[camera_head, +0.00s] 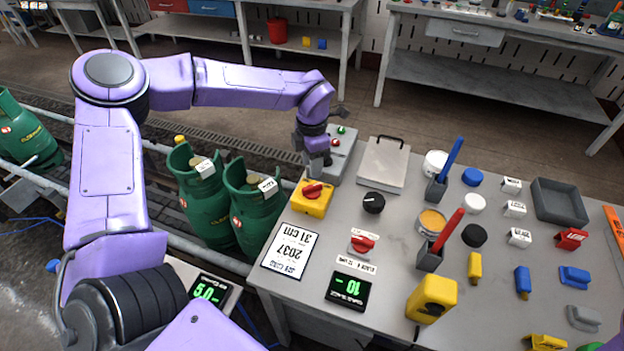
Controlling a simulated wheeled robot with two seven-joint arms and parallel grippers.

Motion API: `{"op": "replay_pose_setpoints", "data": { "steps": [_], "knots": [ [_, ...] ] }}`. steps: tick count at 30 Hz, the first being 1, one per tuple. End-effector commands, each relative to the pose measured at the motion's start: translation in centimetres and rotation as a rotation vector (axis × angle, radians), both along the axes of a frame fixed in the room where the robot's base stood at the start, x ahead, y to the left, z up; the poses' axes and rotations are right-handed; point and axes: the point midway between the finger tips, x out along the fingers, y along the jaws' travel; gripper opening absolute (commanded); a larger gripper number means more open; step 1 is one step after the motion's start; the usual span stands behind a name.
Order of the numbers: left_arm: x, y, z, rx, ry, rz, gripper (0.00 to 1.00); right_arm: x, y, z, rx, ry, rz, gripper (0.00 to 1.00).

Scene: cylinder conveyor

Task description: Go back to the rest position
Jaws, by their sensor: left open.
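My left arm comes in from the left and reaches over the gas cylinders to the table's far left corner. My left gripper (318,160) hangs at the grey button box (345,150), which carries a red and a green button. The jaws are open and I see nothing between them. Whether the fingers touch the box cannot be told. My right gripper is not in view.
The grey table (395,225) holds a yellow box with a red knob (312,198), a black dial (373,202), a display (348,291), paint cans and brushes. Green cylinders (208,203) stand on the conveyor left of it. Workbenches stand behind.

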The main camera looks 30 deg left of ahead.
Motion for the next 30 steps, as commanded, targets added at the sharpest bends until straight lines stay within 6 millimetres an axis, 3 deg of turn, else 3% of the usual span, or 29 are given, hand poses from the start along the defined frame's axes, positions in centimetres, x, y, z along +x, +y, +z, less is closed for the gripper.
{"op": "replay_pose_setpoints", "data": {
  "steps": [6,21,23,30],
  "knots": [
    [0.0,0.0,2.3,0.0,0.0,-0.001,0.4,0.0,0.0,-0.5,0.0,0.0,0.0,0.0],
    [0.0,0.0,2.5,0.0,0.0,-0.001,0.4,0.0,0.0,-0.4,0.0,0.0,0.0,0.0],
    [0.0,0.0,3.0,0.0,0.0,-0.001,0.4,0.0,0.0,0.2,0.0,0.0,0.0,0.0],
    [0.0,0.0,8.3,0.0,0.0,-0.001,0.4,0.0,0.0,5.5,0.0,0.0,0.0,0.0]
  ]
}}
